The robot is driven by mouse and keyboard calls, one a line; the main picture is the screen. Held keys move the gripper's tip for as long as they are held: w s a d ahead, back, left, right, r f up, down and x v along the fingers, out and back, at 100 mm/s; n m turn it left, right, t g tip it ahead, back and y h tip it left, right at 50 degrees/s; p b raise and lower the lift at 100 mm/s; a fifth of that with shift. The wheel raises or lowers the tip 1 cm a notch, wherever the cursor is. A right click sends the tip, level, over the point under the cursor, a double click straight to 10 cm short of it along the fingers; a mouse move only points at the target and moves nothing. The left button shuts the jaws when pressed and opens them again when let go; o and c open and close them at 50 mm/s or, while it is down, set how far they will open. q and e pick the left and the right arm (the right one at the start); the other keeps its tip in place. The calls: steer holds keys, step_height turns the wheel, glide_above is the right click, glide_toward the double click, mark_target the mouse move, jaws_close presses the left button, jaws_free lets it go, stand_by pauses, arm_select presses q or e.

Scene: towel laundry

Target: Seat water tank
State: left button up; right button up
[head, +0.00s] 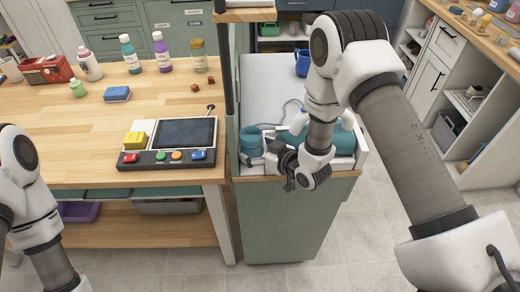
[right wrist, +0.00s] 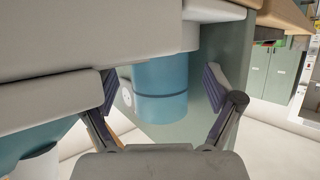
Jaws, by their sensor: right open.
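A blue cylinder (head: 250,140), likely the water tank, stands at the front left of a white appliance on the green cabinet. It also shows in the right wrist view as a blue cylinder (right wrist: 160,88) with a dark band. My right gripper (head: 286,168) is just right of it in the head view, at the cabinet's front edge. In the right wrist view the open fingers (right wrist: 165,100) stand apart on either side of the cylinder, which is farther from the camera; I cannot tell whether they touch it. My left arm shows at the left edge, its gripper out of view.
A larger teal part (head: 343,140) of the appliance lies partly behind my right forearm. A dark post (head: 229,60) stands left of the cabinet. A control panel (head: 170,142) sits on the wooden table (head: 60,130), with bottles behind it. A blue mug (head: 302,63) stands farther back.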

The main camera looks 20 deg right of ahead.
steer(key=v, duration=1.2)
steer(key=s+a+f+g+h+b, duration=0.1)
steer(key=s+f+g+b, duration=0.15)
steer(key=s+f, duration=0.5)
steer(key=s+a+f+g+h+b, duration=0.1)
steer(key=s+f+g, duration=0.35)
steer(key=f, duration=0.65)
steer(key=s+d+f+m+g+h, duration=0.1)
steer(key=s+d+f+m+g, duration=0.1)
steer(key=s, duration=0.3)
steer(key=s+d+f+m+g+h, duration=0.2)
steer(key=s+m+g, duration=0.1)
steer(key=s, duration=0.3)
steer(key=shift+s+f+h, duration=0.2)
steer(key=shift+h, duration=0.1)
